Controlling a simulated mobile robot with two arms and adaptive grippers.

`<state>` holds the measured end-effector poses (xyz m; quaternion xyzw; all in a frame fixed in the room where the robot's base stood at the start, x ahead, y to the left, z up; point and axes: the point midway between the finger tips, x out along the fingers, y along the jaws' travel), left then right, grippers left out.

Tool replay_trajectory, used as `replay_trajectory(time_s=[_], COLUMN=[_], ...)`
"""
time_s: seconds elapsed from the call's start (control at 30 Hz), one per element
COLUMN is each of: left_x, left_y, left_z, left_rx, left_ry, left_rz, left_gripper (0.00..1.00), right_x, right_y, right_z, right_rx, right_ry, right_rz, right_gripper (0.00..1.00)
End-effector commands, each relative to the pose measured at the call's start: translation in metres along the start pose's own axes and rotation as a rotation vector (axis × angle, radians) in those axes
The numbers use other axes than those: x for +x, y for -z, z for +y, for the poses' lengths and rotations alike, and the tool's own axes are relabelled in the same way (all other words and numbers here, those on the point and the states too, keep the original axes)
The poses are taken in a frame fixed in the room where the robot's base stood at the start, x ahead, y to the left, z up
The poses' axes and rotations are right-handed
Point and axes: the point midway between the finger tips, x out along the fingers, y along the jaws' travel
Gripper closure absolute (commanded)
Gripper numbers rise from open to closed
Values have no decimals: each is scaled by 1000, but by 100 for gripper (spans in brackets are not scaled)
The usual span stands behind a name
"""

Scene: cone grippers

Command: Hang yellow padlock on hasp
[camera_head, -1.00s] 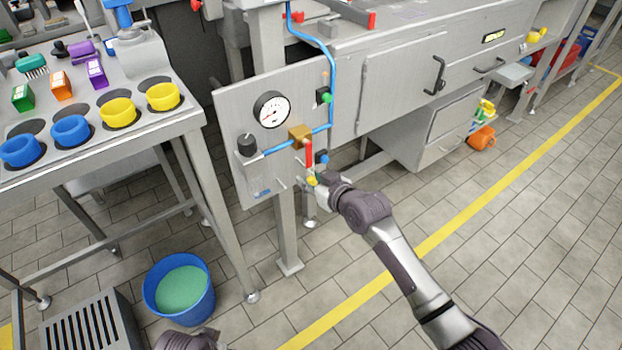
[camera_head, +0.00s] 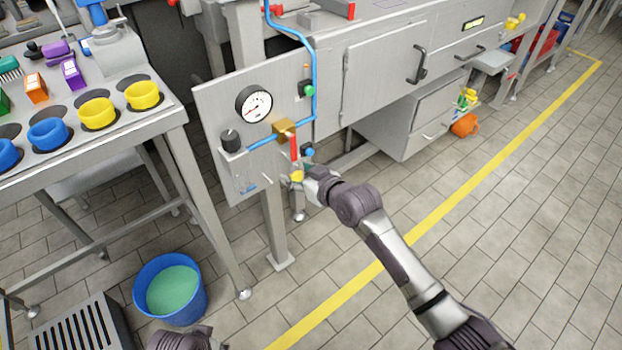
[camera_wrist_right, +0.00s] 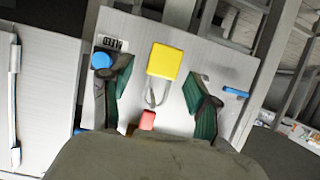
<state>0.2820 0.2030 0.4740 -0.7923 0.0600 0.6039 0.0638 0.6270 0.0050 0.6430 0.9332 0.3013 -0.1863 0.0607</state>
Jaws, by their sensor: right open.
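The yellow padlock (camera_head: 297,176) is at the lower right of the upright grey panel, just below a red handle. In the right wrist view its yellow body (camera_wrist_right: 165,62) and grey shackle (camera_wrist_right: 157,93) show in front of the panel. My right gripper (camera_wrist_right: 160,72) is open, with a green-padded finger on each side of the padlock and a gap to both. The shackle points towards the red handle (camera_wrist_right: 147,120). I cannot make out the hasp or tell whether the shackle passes through it. My left gripper is not in view.
The panel (camera_head: 215,110) carries a gauge (camera_head: 254,104), a black knob (camera_head: 231,141), a blue pipe and a brass valve block (camera_head: 284,129). A blue knob (camera_wrist_right: 101,60) sits near one finger. A blue bucket (camera_head: 170,290) stands on the floor. Floor at the right is clear.

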Motion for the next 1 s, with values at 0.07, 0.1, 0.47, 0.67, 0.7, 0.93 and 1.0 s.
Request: replay_trajectory(time_s=[0.07, 0.1, 0.47, 0.67, 0.7, 0.93, 1.0], left_x=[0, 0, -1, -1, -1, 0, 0], left_y=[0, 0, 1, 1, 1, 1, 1], left_z=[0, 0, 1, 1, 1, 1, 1], left_rx=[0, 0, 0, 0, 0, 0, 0], left_ry=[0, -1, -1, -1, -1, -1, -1], left_rz=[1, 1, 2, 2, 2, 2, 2], left_gripper=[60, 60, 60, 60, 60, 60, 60], right_x=[-14, -22, -93, -108, -109, -115, -124], right_y=[-1, -1, 0, 0, 0, -24, -56], right_z=[0, 0, 1, 0, 0, -2, -4], right_rx=[-2, -2, -2, 0, 0, 27, 59], right_ry=[-1, -1, -1, 0, 0, -17, -43], right_rz=[0, 0, 0, 0, 0, -56, -132], right_gripper=[39, 39, 39, 39, 39, 39, 39])
